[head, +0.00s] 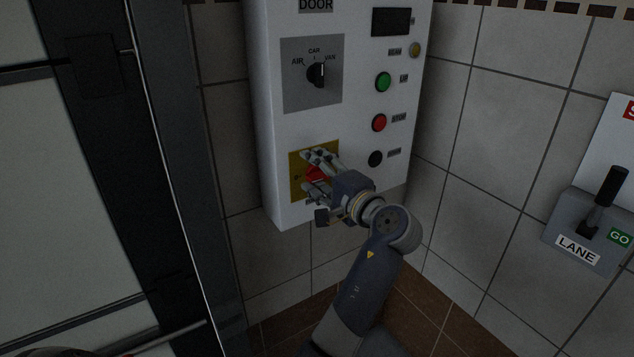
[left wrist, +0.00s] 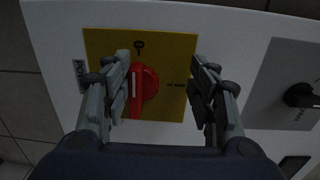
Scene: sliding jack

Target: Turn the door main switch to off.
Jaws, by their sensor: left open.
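The main switch is a red rotary knob (head: 318,175) on a yellow plate (head: 330,148), low on the white DOOR panel (head: 350,120). In the left wrist view the red knob (left wrist: 150,84) sits on the yellow plate (left wrist: 170,50), and its bar with a white line runs up and down in the picture. My left gripper (head: 308,172) is open in front of the knob. My right gripper is out of view.
Above the plate is a black selector (head: 316,74) marked AIR, CAR, VAN. A green button (head: 383,82), a red button (head: 379,122) and a black one (head: 375,158) line the panel's right side. A LANE lever box (head: 585,235) is at the right. A dark-framed door is at left.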

